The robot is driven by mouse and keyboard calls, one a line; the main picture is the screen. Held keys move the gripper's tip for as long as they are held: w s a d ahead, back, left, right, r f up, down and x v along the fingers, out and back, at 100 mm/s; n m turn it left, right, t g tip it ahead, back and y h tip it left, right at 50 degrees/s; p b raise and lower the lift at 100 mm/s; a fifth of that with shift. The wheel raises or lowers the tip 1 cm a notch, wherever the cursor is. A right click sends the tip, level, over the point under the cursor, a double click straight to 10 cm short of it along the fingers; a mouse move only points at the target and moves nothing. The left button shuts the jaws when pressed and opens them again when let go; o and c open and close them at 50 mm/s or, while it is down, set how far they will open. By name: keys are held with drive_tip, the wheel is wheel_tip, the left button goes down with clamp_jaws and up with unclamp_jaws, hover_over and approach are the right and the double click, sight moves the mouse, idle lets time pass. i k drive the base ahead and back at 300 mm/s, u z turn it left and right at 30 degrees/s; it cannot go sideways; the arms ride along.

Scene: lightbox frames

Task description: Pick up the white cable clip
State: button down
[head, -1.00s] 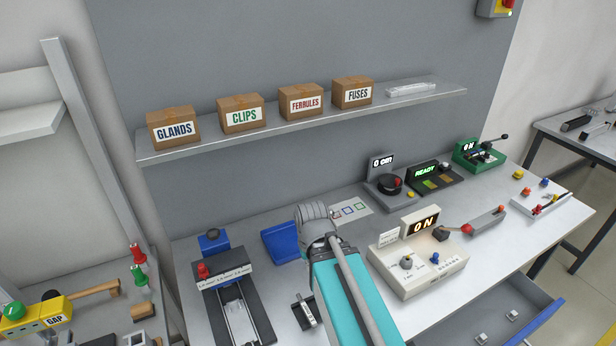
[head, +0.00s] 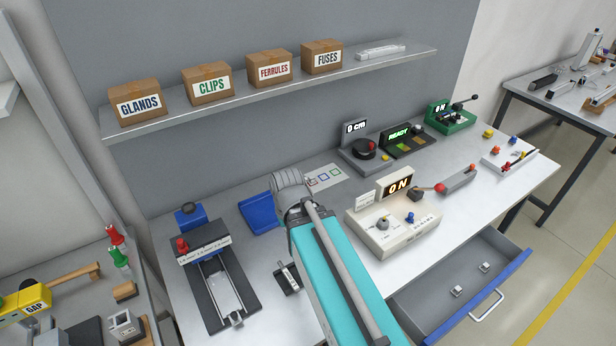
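Two small whitish pieces, a nearer one (head: 457,291) and a farther one (head: 485,267), lie apart in the open drawer (head: 420,300) under the bench. They look like clips, but they are too small to tell for sure. My arm reaches up from the bottom of the head view over the bench. Its grey end, with my gripper (head: 291,182), is above the bench between the blue tray and the lit white box, well away from the drawer. The fingers cannot be made out, and I see nothing held.
The drawer's blue front edge (head: 490,285) and handle (head: 487,305) jut out over open floor. The lit white box (head: 385,232) stands on the bench above the drawer. A shelf (head: 230,98) holds labelled cartons, including CLIPS (head: 208,84). A blue tray (head: 258,214) lies behind my arm.

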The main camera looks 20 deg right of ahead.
sight(456, 291)
drive_tip(key=z, duration=0.05)
drive_tip(key=k, duration=0.45)
drive_tip(key=z, duration=2.9)
